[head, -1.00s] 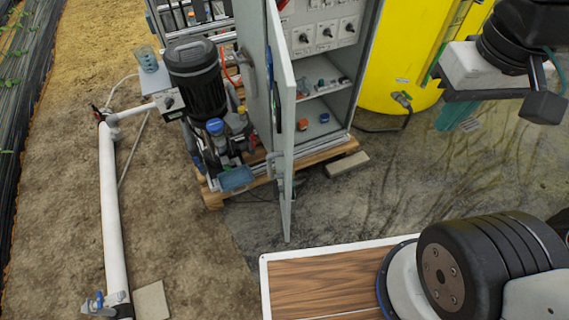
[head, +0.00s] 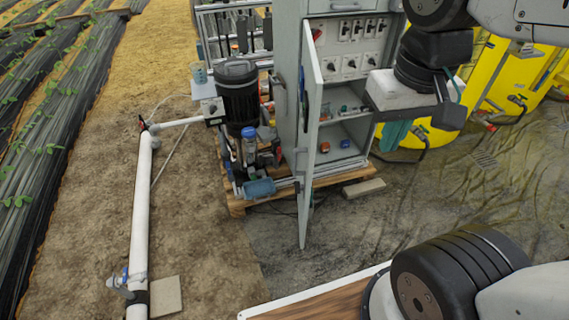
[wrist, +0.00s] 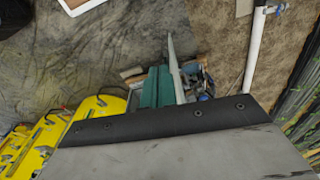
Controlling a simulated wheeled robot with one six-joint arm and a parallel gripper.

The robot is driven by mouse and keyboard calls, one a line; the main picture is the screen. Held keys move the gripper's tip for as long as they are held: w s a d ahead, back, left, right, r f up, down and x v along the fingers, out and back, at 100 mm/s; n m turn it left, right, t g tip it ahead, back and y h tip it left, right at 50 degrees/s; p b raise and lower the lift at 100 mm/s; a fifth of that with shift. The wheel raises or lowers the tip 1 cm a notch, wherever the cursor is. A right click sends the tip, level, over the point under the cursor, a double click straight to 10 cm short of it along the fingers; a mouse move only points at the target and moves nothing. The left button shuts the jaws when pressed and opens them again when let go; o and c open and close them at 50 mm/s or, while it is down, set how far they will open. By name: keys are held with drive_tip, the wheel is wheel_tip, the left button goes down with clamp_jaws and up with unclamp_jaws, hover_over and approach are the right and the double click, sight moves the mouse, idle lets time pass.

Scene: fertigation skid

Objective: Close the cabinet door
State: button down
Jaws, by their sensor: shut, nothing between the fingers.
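The grey cabinet (head: 290,62) stands with its door (head: 311,150) swung wide open. The door is seen nearly edge-on, pointing toward me, with a handle (head: 301,160) on its left face. In the wrist view the door (wrist: 176,72) is a thin pale strip just beyond the fingers. My gripper (head: 393,137) has teal fingers and is shut and empty. In the head view it appears to the right of the open door, over the cabinet's right edge, apart from the door. The teal fingers (wrist: 156,88) also show in the wrist view. The exact gap to the door is hard to judge.
Inside the cabinet are switches and small parts, including a red-orange one (head: 324,147). A black pump (head: 238,92) and a wooden pallet (head: 237,207) are left of the door. A white pipe (head: 141,215) runs along the ground. Yellow tanks (head: 485,75) stand right. A block (head: 364,188) lies near the pallet.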

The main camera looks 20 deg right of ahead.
drive_tip(key=w+a+f+m+g+h, duration=0.1)
drive_tip(key=w+a+f+m, duration=0.15)
drive_tip(key=w+m, duration=0.5)
drive_tip(key=w+a+f+m+g+h, duration=0.1)
drive_tip(key=w+f+m, duration=0.25)
drive_tip(key=w, duration=0.75)
drive_tip(key=w+a+f+m+h, duration=0.1)
drive_tip(key=w+a+f+m, duration=0.25)
drive_tip(key=w+f, duration=0.2)
drive_tip(key=w+a+f+m+h, duration=0.1)
drive_tip(key=w+a+f+m, duration=0.2)
drive_tip(key=w+f+m, duration=0.3)
drive_tip(key=s+d+r+x, duration=0.1)
drive_tip(key=d+x, duration=0.1)
drive_tip(key=x, duration=1.1)
drive_tip(key=shift+s, duration=0.35)
drive_tip(key=shift+d, duration=0.1)
